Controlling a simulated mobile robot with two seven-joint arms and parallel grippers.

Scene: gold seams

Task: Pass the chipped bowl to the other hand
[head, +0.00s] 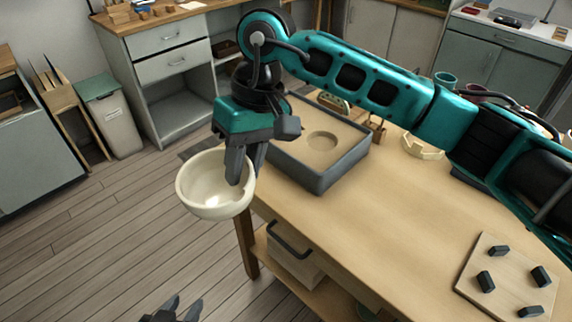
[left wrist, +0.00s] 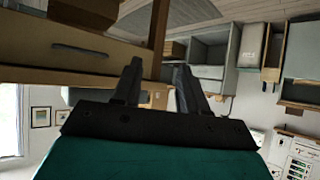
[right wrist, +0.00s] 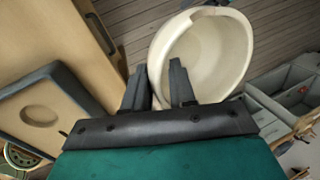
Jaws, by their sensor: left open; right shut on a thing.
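The chipped bowl (head: 205,187) is cream-coloured and hangs over the floor just off the left end of the workbench. My right gripper (head: 240,172) is shut on its rim. In the right wrist view the bowl (right wrist: 205,60) shows its open inside, with a notch in the far rim, and the right gripper's fingers (right wrist: 160,85) at its near wall. My left gripper (head: 180,308) is low at the bottom edge of the head view, below the bowl and apart from it. In the left wrist view its fingers (left wrist: 155,85) are spread and empty.
The wooden workbench (head: 400,200) carries a grey-rimmed tray (head: 345,170) with a round recess, close to the right gripper. A board (head: 510,275) with several dark blocks lies at the right. A drawer with a dark handle (head: 290,240) is under the bench. Open floor (head: 100,240) lies left.

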